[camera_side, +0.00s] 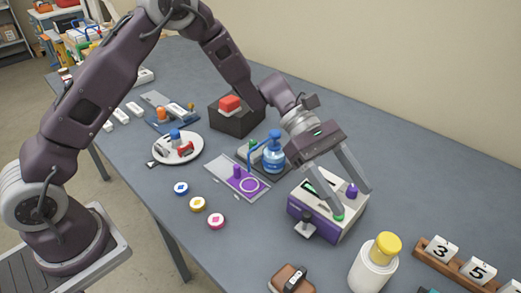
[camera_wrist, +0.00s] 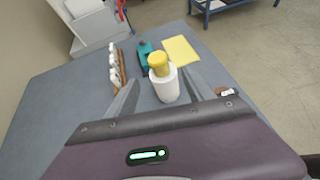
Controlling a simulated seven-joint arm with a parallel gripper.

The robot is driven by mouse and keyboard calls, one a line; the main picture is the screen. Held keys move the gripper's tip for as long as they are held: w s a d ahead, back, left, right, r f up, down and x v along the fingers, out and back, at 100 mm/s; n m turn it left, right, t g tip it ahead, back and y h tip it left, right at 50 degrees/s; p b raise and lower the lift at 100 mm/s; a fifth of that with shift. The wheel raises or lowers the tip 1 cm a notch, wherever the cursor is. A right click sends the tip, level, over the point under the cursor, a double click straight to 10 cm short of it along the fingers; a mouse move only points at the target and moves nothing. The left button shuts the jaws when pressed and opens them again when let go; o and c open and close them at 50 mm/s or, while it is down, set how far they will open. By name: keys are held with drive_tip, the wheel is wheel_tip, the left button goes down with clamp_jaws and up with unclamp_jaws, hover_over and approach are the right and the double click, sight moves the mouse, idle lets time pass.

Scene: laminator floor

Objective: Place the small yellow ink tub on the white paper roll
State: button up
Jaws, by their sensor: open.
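The yellow tub (camera_side: 388,245) stands upright on top of the white paper roll (camera_side: 371,270), near the front right of the table. In the wrist view the yellow tub (camera_wrist: 158,64) and the white roll (camera_wrist: 167,88) appear between my fingers. My gripper (camera_side: 355,204) is open and empty, its fingers spread. In the side view it hangs by the purple and white machine, behind and left of the roll and apart from the tub. The wrist view shows both fingers (camera_wrist: 163,77) with a wide gap.
The purple and white machine (camera_side: 313,209) stands beneath my fingers. A blue bottle (camera_side: 273,157) and red-topped box (camera_side: 231,117) stand behind. Blue, yellow (camera_side: 197,205) and pink round pieces lie left. A number rack (camera_side: 461,263) is right of the roll. Yellow paper (camera_wrist: 181,50) lies beyond.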

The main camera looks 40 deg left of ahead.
drive_tip(key=shift+r, duration=0.1)
drive_tip(key=s+a+r+m+t+y, duration=0.2)
drive_tip(key=s+a+r+m+y, duration=0.3)
drive_tip(key=s+a+r+m, duration=0.5)
drive_tip(key=s+a+r+m+t+y, duration=0.1)
drive_tip(key=s+a+m+t+y, duration=0.4)
drive_tip(key=s+a, duration=1)
drive_tip(key=shift+r+m+t+y, duration=0.4)
drive_tip(key=shift+m+y, duration=0.1)
drive_tip(key=shift+y, duration=0.5)
